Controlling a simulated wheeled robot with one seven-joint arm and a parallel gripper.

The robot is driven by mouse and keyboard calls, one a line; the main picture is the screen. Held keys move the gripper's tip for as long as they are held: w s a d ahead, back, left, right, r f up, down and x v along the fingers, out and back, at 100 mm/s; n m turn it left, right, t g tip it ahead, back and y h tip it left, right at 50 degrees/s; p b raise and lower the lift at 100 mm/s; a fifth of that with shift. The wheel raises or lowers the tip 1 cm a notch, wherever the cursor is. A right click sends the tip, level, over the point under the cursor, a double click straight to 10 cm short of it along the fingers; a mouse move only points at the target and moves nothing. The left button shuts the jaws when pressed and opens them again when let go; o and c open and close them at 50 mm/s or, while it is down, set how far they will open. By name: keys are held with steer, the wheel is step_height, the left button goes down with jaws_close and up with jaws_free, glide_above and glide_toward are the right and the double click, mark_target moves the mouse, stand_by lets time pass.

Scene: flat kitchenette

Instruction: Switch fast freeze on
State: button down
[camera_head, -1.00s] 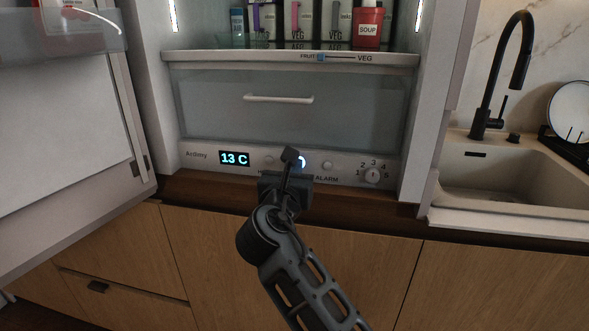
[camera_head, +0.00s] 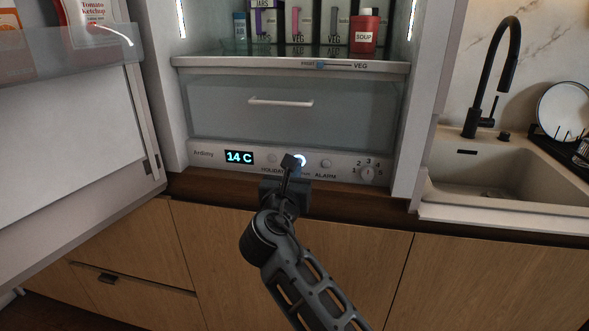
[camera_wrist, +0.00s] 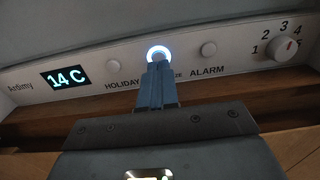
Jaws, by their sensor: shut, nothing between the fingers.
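The fridge's control panel (camera_head: 222,170) runs along its bottom edge. A lit, white-blue ringed button (camera_wrist: 157,53) sits between the HOLIDAY and ALARM buttons; its label is mostly hidden by my fingers, with only a few end letters showing. It also shows glowing in the head view (camera_head: 301,160). My gripper (camera_wrist: 157,66) is shut and empty, its blue-grey fingertips at the lower edge of the lit button. I cannot tell whether they touch it. In the head view my gripper (camera_head: 291,161) covers the button's left side. The display (camera_wrist: 67,78) reads 14 C.
The unlit holiday button (camera_wrist: 113,87) and alarm button (camera_wrist: 209,49) flank the lit one. A numbered dial (camera_wrist: 285,49) is at the right. The open fridge door (camera_head: 75,140) stands left. A wooden ledge (camera_head: 350,198) lies below the panel; a sink (camera_head: 490,180) is right.

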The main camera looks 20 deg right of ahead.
steer(key=v, duration=1.1)
steer(key=shift+a, duration=0.1)
stand_by(2.0)
